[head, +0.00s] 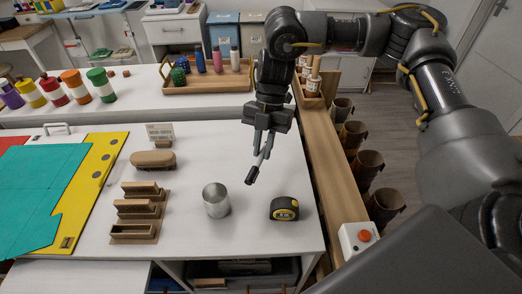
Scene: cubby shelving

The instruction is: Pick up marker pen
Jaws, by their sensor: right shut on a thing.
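The marker pen (252,175) is a short, dark, tilted stick at the tips of my right gripper (263,150). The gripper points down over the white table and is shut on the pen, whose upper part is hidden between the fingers. The pen appears to be just above the tabletop; I cannot tell whether its lower end touches it. My left gripper is not in view.
A metal cylinder (216,201) and a yellow-black tape measure (284,208) stand close below the pen. Small wooden trays (133,232) and a brown case (153,159) lie left. A wooden rail (328,165) runs along the right edge. A red button box (358,238) sits at lower right.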

